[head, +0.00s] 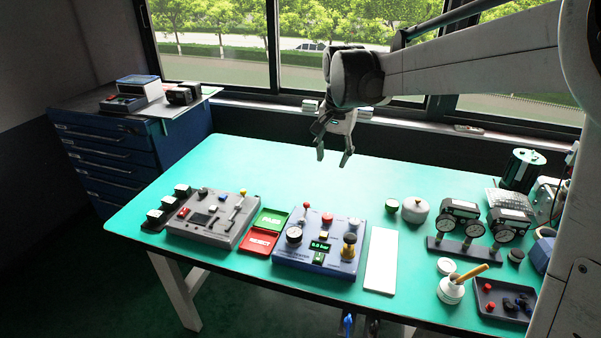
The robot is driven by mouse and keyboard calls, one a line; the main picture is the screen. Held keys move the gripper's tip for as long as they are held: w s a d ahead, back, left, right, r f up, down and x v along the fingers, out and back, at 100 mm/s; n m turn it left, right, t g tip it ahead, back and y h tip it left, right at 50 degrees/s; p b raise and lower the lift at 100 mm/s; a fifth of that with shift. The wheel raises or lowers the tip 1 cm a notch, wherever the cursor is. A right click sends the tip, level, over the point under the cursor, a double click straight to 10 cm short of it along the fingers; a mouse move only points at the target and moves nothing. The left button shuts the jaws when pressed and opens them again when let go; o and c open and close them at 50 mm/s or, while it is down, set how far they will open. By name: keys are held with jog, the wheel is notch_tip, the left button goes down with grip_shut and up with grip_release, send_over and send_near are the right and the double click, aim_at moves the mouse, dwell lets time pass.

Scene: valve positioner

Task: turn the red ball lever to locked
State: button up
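A lever with a small red ball (306,206) stands up from the back left of the blue tester box (285,258) on the green table. Its exact setting and any "locked" marking are too small to read. My gripper (332,158) hangs above the table's back part, higher than the tester box and apart from the lever. Its two fingers point down, are spread open and hold nothing.
The tester box also carries a gauge (294,234), a red knob (327,217) and a black-and-yellow knob (349,245). A grey panel (213,226) with its own lever, plus green and red trays (259,241), lies left. Gauges (473,231) stand right. The back middle table is clear.

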jog(key=m+g, duration=0.2)
send_near(306, 204)
notch_tip(306, 204, down, 10)
jog(key=shift+w+a+f+b, duration=0.1)
jog(key=shift+b, duration=0.5)
grip_shut()
